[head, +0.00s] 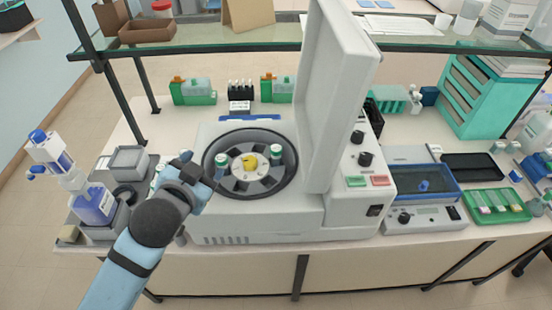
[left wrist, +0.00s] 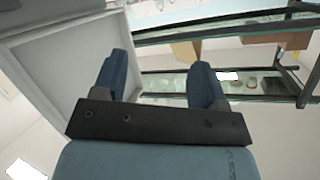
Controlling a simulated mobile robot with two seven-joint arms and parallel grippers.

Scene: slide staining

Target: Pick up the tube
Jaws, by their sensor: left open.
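Two tubes with teal-green caps sit in the rotor (head: 249,182) of the open centrifuge (head: 260,222). One tube (head: 219,160) is on the rotor's left side and the other tube (head: 276,152) on its right. A yellow knob (head: 249,162) is at the rotor's centre. My left gripper (head: 186,164) is over the centrifuge's left edge, left of the rotor. In the left wrist view its two blue fingers (left wrist: 158,78) are apart with nothing between them. No tube shows in that view. My right gripper is not in view.
The raised centrifuge lid (head: 335,95) stands right of the rotor. A glass shelf (head: 420,44) runs above the bench's back. My left arm partly hides small green-and-white items by the wash bottles (head: 93,205) on the left.

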